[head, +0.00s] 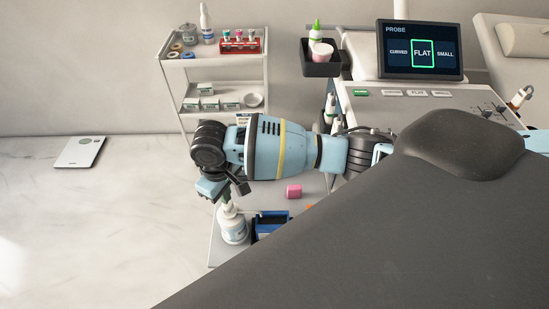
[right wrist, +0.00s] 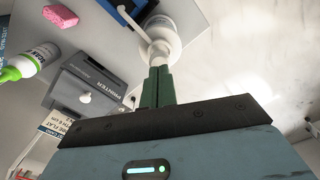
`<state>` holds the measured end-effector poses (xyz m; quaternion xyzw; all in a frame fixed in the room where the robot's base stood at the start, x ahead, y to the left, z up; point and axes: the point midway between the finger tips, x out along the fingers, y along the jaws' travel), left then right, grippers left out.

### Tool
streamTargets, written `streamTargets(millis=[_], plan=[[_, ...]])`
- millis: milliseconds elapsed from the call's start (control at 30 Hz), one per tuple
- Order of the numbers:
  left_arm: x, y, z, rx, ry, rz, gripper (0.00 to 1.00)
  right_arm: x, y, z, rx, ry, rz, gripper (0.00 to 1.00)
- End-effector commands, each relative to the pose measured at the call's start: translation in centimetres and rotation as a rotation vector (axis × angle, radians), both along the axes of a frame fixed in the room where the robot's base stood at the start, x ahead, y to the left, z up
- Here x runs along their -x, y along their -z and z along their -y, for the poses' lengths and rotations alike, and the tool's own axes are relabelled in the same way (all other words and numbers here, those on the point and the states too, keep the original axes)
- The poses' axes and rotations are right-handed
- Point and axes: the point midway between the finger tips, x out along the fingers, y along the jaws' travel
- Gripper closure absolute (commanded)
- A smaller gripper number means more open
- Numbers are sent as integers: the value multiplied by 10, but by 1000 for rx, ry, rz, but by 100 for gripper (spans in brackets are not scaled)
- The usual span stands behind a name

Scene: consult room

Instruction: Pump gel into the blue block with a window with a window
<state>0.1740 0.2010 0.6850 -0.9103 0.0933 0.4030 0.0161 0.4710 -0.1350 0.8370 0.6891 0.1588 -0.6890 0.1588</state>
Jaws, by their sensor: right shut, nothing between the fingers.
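The white pump bottle (head: 232,229) stands upright on the low grey surface, and its top shows in the right wrist view (right wrist: 160,24). Its thin white spout points toward the blue block with a window (head: 270,227), which is right beside it and partly hidden by the dark couch edge. The block's edge also shows in the right wrist view (right wrist: 124,10). My right gripper (head: 226,200) points down over the pump head, its green fingers (right wrist: 158,72) shut with nothing between them. The fingertips appear at or just above the pump head; I cannot tell if they touch. My left gripper is out of view.
A pink block (head: 293,191) lies behind the blue block. A grey printer (right wrist: 100,86) and a green-capped bottle (right wrist: 22,64) show in the right wrist view. A dark padded couch (head: 400,240) fills the front right. A white trolley (head: 222,75) stands behind; floor at left is mostly clear.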

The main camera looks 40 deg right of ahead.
Motion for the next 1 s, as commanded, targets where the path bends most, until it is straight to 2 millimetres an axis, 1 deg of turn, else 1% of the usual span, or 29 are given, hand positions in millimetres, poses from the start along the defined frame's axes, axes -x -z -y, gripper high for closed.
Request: streamTargets(millis=[567,1000], plan=[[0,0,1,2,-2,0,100,0,1,0,0,0,0,100],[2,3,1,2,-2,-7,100,0,13,0,0,0,0,100]])
